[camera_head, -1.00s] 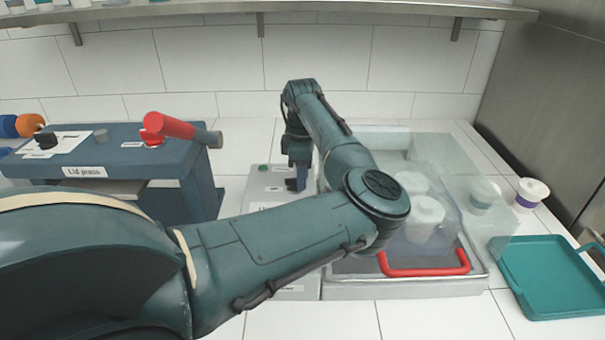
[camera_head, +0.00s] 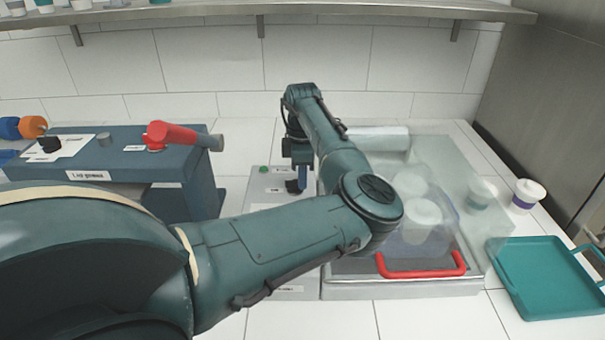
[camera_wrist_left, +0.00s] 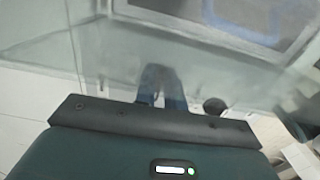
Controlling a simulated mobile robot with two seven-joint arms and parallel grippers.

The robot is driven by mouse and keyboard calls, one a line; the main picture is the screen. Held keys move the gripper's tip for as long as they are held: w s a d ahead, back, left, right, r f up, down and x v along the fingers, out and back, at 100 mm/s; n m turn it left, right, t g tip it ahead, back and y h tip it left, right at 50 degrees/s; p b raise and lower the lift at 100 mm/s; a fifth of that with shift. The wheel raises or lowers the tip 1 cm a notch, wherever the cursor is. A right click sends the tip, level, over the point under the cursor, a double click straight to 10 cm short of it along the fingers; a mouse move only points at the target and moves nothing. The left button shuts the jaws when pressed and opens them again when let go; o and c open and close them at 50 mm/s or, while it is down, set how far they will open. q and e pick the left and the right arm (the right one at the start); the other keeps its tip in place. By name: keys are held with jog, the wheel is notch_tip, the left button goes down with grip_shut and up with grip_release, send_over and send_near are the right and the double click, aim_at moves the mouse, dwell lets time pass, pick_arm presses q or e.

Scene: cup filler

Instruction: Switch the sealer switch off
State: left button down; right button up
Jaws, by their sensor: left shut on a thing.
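The sealer's pale control panel (camera_head: 266,187) stands in the middle of the counter, with a small green light or button (camera_head: 263,169). The black sealer switch (camera_head: 292,186) is on this panel, partly hidden by my gripper. My left gripper (camera_head: 301,184) points down over the panel and is shut on the switch. Its dark fingers also show in the left wrist view (camera_wrist_left: 160,88), where the grasp is blurred. My left arm hides the lower panel. My right gripper is not in view.
The sealer's clear cover with a red handle (camera_head: 421,272) stands close to the right of my arm, with white cups (camera_head: 421,217) inside. The lid press (camera_head: 120,165) is on the left. A teal tray (camera_head: 548,280) and a cup (camera_head: 528,194) are at the right.

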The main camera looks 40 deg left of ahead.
pick_arm(q)
jog(key=c, duration=1.5)
grip_release()
notch_tip(320, 180, up, 13)
jog(key=shift+r+b, duration=0.15)
jog(key=shift+b, duration=0.45)
